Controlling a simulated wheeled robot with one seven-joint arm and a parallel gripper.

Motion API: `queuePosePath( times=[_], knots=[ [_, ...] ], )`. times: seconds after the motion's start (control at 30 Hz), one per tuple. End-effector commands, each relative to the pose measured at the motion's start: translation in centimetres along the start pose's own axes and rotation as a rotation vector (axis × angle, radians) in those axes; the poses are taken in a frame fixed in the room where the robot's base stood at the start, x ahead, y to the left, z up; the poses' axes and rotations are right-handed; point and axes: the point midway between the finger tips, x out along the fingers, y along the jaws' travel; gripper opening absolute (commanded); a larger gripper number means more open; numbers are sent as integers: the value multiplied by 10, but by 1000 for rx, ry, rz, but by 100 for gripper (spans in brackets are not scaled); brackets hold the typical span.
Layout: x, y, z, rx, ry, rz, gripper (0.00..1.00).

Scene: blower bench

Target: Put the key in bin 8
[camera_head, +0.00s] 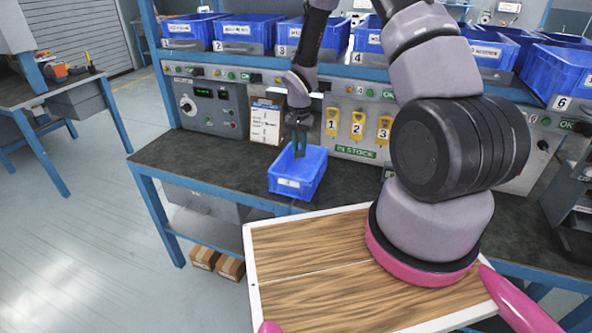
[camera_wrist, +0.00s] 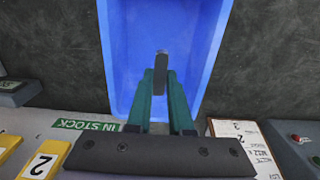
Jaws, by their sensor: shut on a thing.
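My gripper (camera_head: 299,150) points down over a blue bin (camera_head: 297,184) standing on the dark bench top. In the wrist view its green fingers (camera_wrist: 160,84) are closed on a small dark grey piece, which I take to be the key (camera_wrist: 161,60). The key sticks out past the fingertips, over the inside of the blue bin (camera_wrist: 113,60). The bin's visible inside looks empty apart from what the fingers cover. The bin's front label is too small to read, so I cannot tell its number. The key cannot be made out in the head view.
Numbered blue bins, including bin 2 (camera_head: 246,30) and bin 6 (camera_head: 565,73), line the shelf above. A control panel with yellow tags (camera_head: 357,123) and a clipboard (camera_head: 266,122) stands behind the bin. The bench top left of the bin (camera_head: 200,160) is clear.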

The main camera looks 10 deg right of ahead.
Motion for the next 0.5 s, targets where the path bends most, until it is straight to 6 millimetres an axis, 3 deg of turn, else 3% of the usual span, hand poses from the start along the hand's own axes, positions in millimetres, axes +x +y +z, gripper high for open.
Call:
queuePosePath(
  times=[0.2, 0.5],
  knots=[
    [41, 0, 1, 0, -2, 1, 0],
    [69, 0, 1, -1, -2, 1, 0]
  ],
)
